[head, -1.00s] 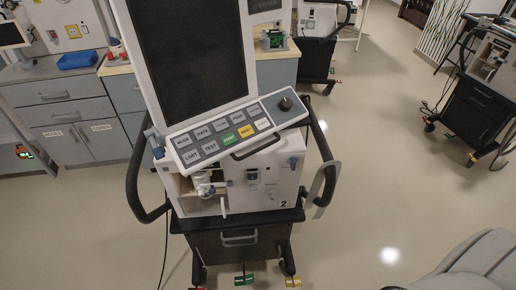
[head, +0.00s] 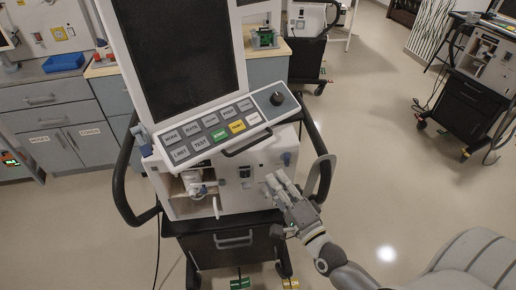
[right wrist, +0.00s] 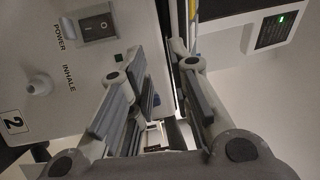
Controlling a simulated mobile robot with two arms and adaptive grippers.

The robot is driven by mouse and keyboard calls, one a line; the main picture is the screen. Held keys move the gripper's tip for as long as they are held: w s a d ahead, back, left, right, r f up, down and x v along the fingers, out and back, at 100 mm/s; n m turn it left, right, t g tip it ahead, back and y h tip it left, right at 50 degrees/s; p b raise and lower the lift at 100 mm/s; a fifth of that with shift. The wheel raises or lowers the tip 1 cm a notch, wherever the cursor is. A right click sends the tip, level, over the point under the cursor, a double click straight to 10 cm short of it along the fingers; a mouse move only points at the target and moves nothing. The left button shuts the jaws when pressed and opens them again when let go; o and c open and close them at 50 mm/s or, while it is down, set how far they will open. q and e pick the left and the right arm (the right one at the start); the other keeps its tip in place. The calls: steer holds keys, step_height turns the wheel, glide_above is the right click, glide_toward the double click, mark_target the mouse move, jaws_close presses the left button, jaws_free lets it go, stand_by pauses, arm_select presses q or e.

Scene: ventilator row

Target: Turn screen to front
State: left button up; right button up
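The screen (head: 181,55) is a tall dark display in a white frame on top of ventilator 2, tilted in the head view. Its button panel (head: 214,126) with a black knob runs below it at an angle. My right gripper (head: 274,184) is in front of the right side of the white ventilator body (head: 233,193), below the panel. In the right wrist view its fingers (right wrist: 165,88) are apart with nothing held between them, beside the body's POWER switch (right wrist: 97,25) and INHALE port (right wrist: 38,86). My left gripper is not in view.
Black handles curve along the left (head: 122,180) and right (head: 323,150) of the cart. Its black drawer (head: 232,243) is below. Counters (head: 50,95) stand behind at the left. Another ventilator cart (head: 478,105) stands at the right, with open floor between.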

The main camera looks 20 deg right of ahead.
steer(key=w+r+m+p, duration=0.1)
steer(key=w+r, duration=0.3)
steer(key=w, duration=0.6)
steer(key=shift+w+a+r+t+p, duration=0.3)
steer(key=shift+a+r+p, duration=0.1)
steer(key=shift+p, duration=0.35)
steer(key=shift+s, duration=0.1)
steer(key=shift+c, duration=0.3)
jaws_close()
